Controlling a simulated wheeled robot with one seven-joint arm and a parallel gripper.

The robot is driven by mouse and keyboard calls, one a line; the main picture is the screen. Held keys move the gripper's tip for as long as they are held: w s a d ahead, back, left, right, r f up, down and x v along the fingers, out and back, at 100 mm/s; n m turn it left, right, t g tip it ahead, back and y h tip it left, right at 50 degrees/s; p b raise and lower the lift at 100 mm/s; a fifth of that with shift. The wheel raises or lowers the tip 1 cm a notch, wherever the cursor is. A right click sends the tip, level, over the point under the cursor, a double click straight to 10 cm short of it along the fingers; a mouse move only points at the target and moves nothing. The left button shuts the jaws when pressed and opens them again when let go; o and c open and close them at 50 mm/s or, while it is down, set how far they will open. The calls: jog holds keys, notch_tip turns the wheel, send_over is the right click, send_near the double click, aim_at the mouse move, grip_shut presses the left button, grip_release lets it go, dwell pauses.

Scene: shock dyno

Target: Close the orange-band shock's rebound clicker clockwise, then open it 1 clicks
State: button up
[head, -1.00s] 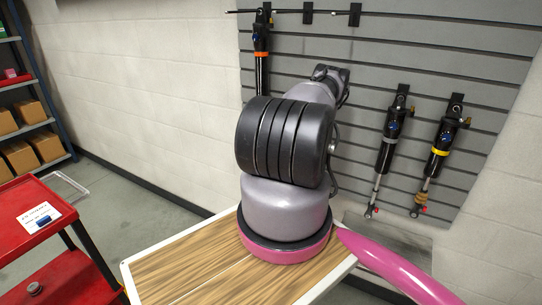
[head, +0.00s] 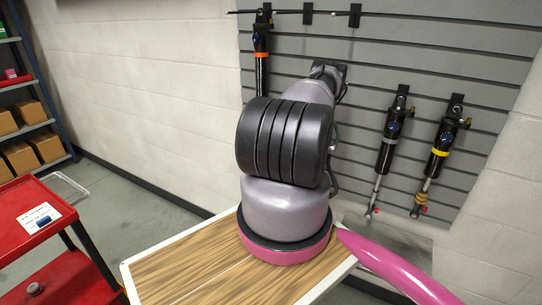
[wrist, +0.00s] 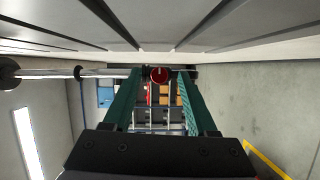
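The orange-band shock (head: 261,57) hangs upright on the wall panel in the head view. Its lower part is hidden behind my arm. In the wrist view a shock's shiny shaft (wrist: 45,73) runs in from the left to a dark end with a round red clicker (wrist: 160,74). The band is not visible there, so that view alone does not tell which shock it is. My gripper (wrist: 160,80) has its two green fingers apart, one on each side of the red clicker. Narrow gaps seem to remain, but contact is hard to judge. The head view hides my gripper.
A plain-band shock (head: 388,140) and a yellow-band shock (head: 440,150) hang further right on the slatted panel (head: 480,60). A wood-topped surface (head: 180,262) is below my arm. A red cart (head: 40,205) stands at the left, with clear floor between it and the wall.

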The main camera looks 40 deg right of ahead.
jog(key=s, duration=1)
jog(key=shift+s+r, duration=0.15)
jog(key=shift+s, duration=0.25)
